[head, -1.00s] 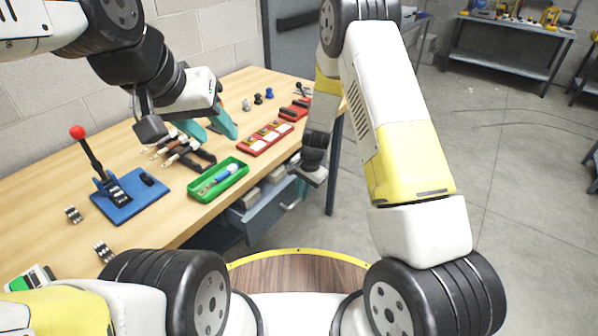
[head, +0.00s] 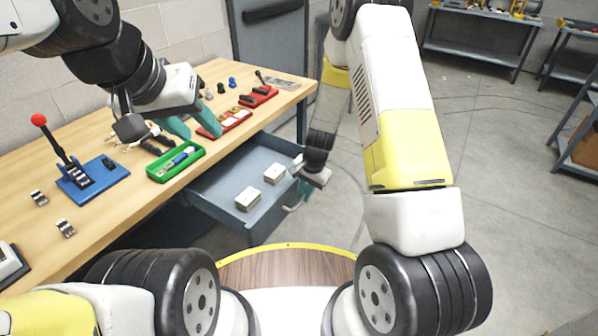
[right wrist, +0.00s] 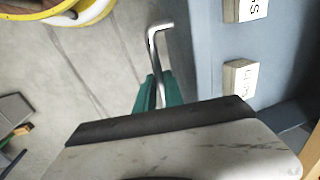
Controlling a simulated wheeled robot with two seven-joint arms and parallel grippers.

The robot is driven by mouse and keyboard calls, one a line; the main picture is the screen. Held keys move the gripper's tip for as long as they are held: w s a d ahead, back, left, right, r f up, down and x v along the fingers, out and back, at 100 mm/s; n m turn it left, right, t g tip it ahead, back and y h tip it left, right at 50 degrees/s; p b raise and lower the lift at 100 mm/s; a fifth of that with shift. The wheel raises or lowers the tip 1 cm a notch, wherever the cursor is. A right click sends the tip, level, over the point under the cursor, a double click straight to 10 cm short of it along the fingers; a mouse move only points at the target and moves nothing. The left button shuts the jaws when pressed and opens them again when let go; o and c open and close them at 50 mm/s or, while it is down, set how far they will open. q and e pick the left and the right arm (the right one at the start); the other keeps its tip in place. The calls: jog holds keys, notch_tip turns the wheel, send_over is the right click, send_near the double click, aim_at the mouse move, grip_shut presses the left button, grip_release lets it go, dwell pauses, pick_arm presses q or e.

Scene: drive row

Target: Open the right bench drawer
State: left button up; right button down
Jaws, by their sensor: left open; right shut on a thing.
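The right bench drawer (head: 213,196) is grey-blue and stands pulled well out from under the wooden bench. Two small pale boxes (head: 248,198) (head: 274,173) lie in it. In the right wrist view, the drawer's front and interior (right wrist: 207,60) are at the right, with labelled boxes (right wrist: 238,78). My right gripper (head: 304,192) is at the drawer's front; its green fingers are shut on the metal bar handle (right wrist: 158,50). My left gripper (head: 196,127) is open and empty above the bench top, near the green tray and the red tray.
The bench top (head: 105,215) carries a blue lever press (head: 92,178), a green tray (head: 176,162) with a screwdriver, red trays (head: 225,124) and small parts. A grey cabinet (head: 270,60) stands behind. Open floor (head: 460,130) lies to the right.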

dwell(0.3)
jog(key=c, duration=1.7)
grip_release()
jog(key=shift+s+d+r, duration=0.15)
jog(key=shift+d+r, duration=0.05)
jog(key=shift+r, duration=1.1)
jog(key=shift+s+d+r, duration=0.2)
jog(key=shift+d+r, duration=0.05)
jog(key=shift+r, duration=1)
jog(key=shift+s+d+r, duration=0.15)
jog(key=shift+d+r, duration=0.05)
jog(key=shift+r, duration=1.1)
jog(key=s+d+r+n+t+y, duration=0.1)
jog(key=s+r+n, duration=0.15)
jog(key=r, duration=0.85)
jog(key=s+d+r+n+t, duration=0.1)
jog(key=s+r, duration=0.3)
jog(key=r, duration=0.6)
jog(key=s+d+r+n+t, duration=0.1)
jog(key=s+r, duration=0.2)
jog(key=s, duration=0.2)
jog(key=s+d+r+n+t, duration=0.1)
jog(key=s+d+r, duration=0.1)
jog(key=s+r, duration=0.2)
jog(key=s+d+r+n+t, duration=0.1)
jog(key=s+d+r+n, duration=0.1)
jog(key=s+r, duration=0.2)
jog(key=shift+s+d+h, duration=0.1)
jog(key=shift+s+h, duration=0.2)
jog(key=shift+s, duration=0.7)
